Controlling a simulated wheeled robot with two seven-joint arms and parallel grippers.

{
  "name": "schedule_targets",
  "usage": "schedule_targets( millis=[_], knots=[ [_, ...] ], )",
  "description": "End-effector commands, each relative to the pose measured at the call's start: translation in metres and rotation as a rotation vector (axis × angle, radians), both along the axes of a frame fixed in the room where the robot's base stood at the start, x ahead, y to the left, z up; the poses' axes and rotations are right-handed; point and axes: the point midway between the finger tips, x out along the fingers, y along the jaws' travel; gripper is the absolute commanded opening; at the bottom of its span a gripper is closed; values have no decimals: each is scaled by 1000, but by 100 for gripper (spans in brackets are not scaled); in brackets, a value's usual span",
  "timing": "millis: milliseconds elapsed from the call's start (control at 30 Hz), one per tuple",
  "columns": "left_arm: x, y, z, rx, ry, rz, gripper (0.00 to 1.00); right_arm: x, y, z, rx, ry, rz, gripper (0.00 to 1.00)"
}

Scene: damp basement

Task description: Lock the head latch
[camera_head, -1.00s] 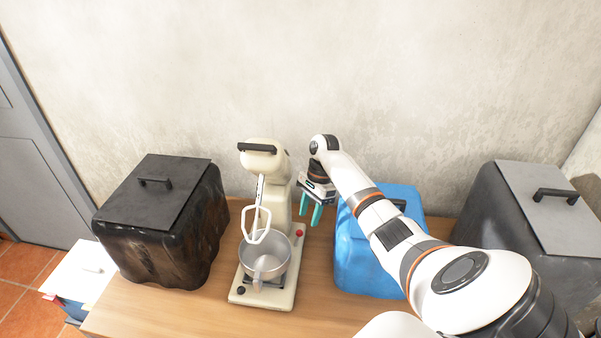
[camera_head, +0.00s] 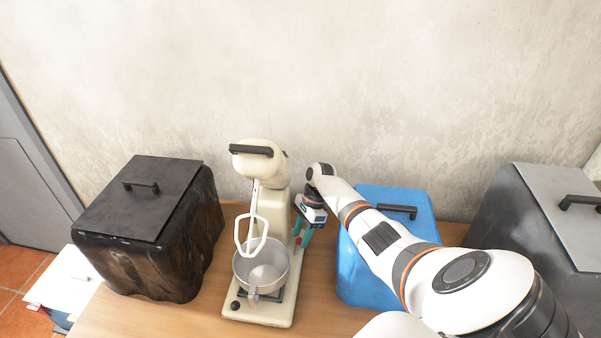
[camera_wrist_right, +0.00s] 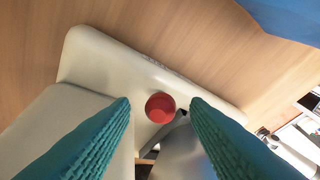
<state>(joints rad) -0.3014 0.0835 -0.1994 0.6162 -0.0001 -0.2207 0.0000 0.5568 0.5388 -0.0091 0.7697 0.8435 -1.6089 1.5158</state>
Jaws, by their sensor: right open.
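A cream stand mixer (camera_head: 270,206) stands on the table with its head tilted up and a white beater (camera_head: 252,232) hanging over a metal bowl (camera_head: 262,268). In the right wrist view, a red round knob (camera_wrist_right: 160,107) sits on the mixer's cream base (camera_wrist_right: 110,62), between my two teal fingers. My left gripper is out of view.
A black lidded box (camera_head: 150,230) stands left of the mixer. A blue lidded box (camera_head: 365,262) stands close on the right, under my right arm. A grey lidded box (camera_head: 530,225) is farther right. A concrete wall (camera_head: 330,80) rises behind the table (camera_head: 150,318).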

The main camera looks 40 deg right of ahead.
Motion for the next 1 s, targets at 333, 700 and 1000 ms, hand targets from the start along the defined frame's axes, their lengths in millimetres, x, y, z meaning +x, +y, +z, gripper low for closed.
schedule_targets(
  millis=[333, 700, 1000],
  knots=[
    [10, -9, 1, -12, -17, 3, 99, 0, 6, -13, -1, -1, 2, 42],
    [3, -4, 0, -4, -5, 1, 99, 0, 6, -13, -1, -1, 2, 1],
    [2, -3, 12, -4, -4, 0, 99, -1, 7, -9, -19, -16, 1, 0]
  ],
)
